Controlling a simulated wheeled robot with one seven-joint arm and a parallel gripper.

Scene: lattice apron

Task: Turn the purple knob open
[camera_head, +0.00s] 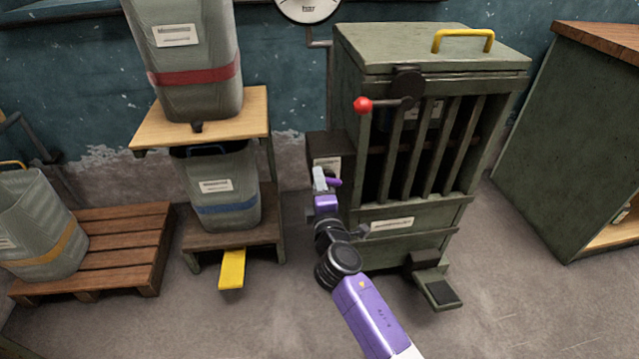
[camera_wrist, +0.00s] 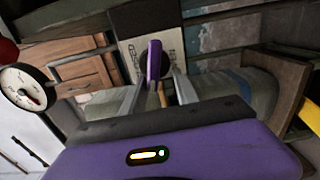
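The purple knob (camera_head: 334,182) sits on the dark box at the left side of the green slatted cabinet. In the wrist view the knob (camera_wrist: 153,62) is a narrow upright purple bar in front of a dark round base and a white label plate. My gripper (camera_head: 320,180) is right at the knob in the head view and partly covers it. In the wrist view my gripper (camera_wrist: 156,84) has its two fingers apart, with the knob between and just beyond their tips. A gap shows on both sides of the knob, and I see no contact.
The green cabinet (camera_head: 400,218) has a red-ball lever (camera_head: 363,105) and a pedal (camera_head: 437,289). A rack with bins and a yellow pedal (camera_head: 232,268) stands left. A pressure gauge (camera_head: 308,5) is on the wall.

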